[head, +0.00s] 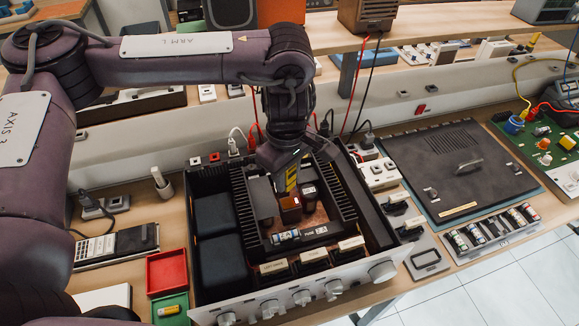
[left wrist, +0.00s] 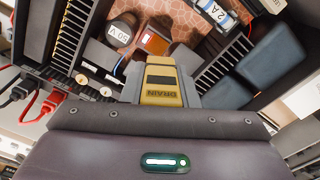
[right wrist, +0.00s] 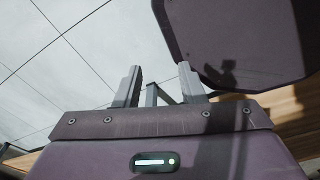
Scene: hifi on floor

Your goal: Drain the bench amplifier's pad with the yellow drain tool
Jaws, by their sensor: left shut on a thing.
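The bench amplifier (head: 275,305) stands open on the bench in the head view, with dark capacitors and a brown board inside. My left gripper (head: 288,168) points down into it, shut on the yellow drain tool (head: 291,180). In the left wrist view the drain tool (left wrist: 161,88), marked DRAIN, sits between the fingers, above the board (left wrist: 185,32). A copper-orange block (left wrist: 154,42), lit red in the head view (head: 291,208), is just past the tool. The tool's tip is hidden, so contact with a pad cannot be told. My right gripper (right wrist: 162,85) is open and empty, away from the amplifier.
The removed dark cover (head: 455,170) lies on a mat to the right. A fuse tray (head: 495,235) is in front of it. A red tray (head: 167,272), a green tray (head: 170,308) and a meter (head: 115,243) stand left. The amplifier's walls and fins closely surround the left gripper.

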